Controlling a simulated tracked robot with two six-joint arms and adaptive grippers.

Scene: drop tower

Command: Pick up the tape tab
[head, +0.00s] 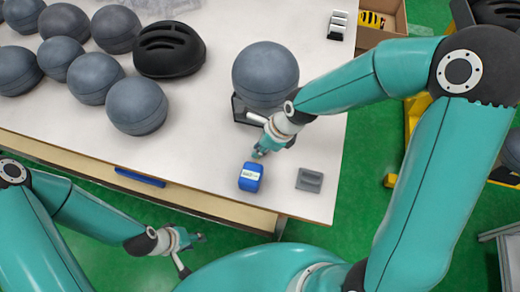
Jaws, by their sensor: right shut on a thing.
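A blue box-shaped dispenser (250,178) with a white label sits near the front edge of the table, towards its right end. My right gripper (258,153) is just behind its far edge, pointing down. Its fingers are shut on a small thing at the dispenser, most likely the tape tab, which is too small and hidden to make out. I cannot tell whether the tab is still joined to the dispenser. My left gripper (193,256) is open and empty, low in front of the table, away from the dispenser.
A dark grey ball (265,74) rests on a dark stand (238,108) behind my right gripper. A grey block (310,180) lies right of the dispenser. Several grey balls and a black helmet (169,50) fill the back left. The table (200,165) is clear at its front middle.

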